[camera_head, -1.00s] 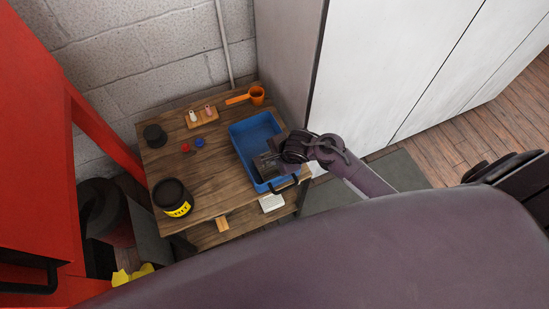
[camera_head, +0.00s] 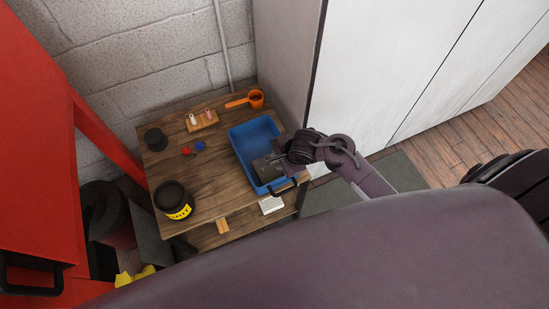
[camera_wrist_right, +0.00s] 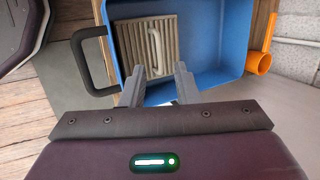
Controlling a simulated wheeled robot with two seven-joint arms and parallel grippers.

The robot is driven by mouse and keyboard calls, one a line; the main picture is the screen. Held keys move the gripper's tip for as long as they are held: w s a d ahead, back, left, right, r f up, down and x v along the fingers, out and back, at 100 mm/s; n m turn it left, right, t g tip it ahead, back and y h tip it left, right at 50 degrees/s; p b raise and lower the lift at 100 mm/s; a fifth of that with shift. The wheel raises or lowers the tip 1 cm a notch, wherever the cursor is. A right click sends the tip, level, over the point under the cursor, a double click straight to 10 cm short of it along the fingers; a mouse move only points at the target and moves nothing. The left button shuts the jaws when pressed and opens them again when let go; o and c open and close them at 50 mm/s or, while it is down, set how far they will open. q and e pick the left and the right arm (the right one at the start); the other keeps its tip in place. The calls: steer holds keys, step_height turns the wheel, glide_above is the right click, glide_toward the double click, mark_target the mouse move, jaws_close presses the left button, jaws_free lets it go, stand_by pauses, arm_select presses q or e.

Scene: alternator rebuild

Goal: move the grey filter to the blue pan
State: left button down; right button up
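The grey filter (camera_wrist_right: 130,42), a ribbed square block with a pale handle on top, lies inside the blue pan (camera_wrist_right: 213,87) in the right wrist view. In the head view the blue pan (camera_head: 241,134) sits at the right side of the wooden table, and the filter (camera_head: 262,171) shows as a dark grey shape in its near part. My right gripper (camera_wrist_right: 160,82) is open, its fingers apart at the near side of the filter and handle, with nothing held between them. My left gripper is not in view.
On the wooden table (camera_head: 215,182) stand a dark jar with a yellow label (camera_head: 174,200), a black round part (camera_head: 155,139), red and blue knobs, a small wooden rack (camera_head: 201,120) and an orange scoop (camera_head: 256,98). A white cabinet (camera_head: 390,70) stands close on the right.

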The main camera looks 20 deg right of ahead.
steer(key=p+v, duration=0.2)
steer(key=v, duration=0.5)
steer(key=shift+r, duration=0.2)
